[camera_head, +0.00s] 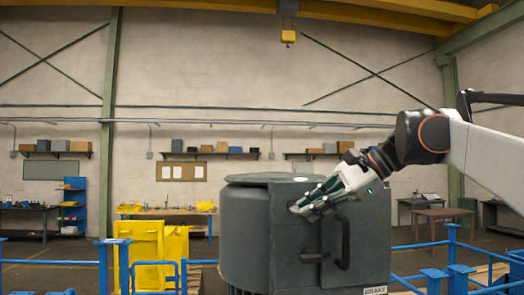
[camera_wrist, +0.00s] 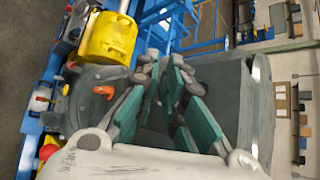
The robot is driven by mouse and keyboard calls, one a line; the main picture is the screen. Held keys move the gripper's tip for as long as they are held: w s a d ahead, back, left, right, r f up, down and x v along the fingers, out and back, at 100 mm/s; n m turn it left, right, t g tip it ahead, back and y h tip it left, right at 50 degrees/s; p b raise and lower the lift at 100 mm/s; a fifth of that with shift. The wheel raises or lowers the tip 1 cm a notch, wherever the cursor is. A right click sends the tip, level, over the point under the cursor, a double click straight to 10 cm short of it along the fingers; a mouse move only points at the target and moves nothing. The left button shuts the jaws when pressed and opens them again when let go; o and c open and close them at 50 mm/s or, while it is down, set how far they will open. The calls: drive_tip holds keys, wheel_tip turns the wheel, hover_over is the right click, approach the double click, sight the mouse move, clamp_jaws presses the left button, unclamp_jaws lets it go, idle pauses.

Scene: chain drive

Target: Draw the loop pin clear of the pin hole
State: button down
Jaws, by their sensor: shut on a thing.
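My gripper (camera_head: 300,207) reaches in from the right, with its fingertips at the upper front of a dark grey housing (camera_head: 245,240). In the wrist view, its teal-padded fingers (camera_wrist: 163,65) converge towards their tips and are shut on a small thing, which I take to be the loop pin. The fingers hide the pin, and I cannot make out its loop. The pin hole is also hidden, so I cannot tell how deep the pin sits. The grey housing also shows in the wrist view (camera_wrist: 240,85).
A dark handle (camera_head: 341,245) stands out from the housing below my gripper. Blue railings (camera_head: 455,262) run around the housing, with yellow panels (camera_head: 150,250) at left. The wrist view shows an orange knob (camera_wrist: 103,90) and a yellow part (camera_wrist: 108,38). Air above the housing is clear.

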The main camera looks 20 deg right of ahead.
drive_tip(key=s+a, duration=0.2)
drive_tip(key=s, duration=0.4)
drive_tip(key=shift+s, duration=0.15)
idle(0.7)
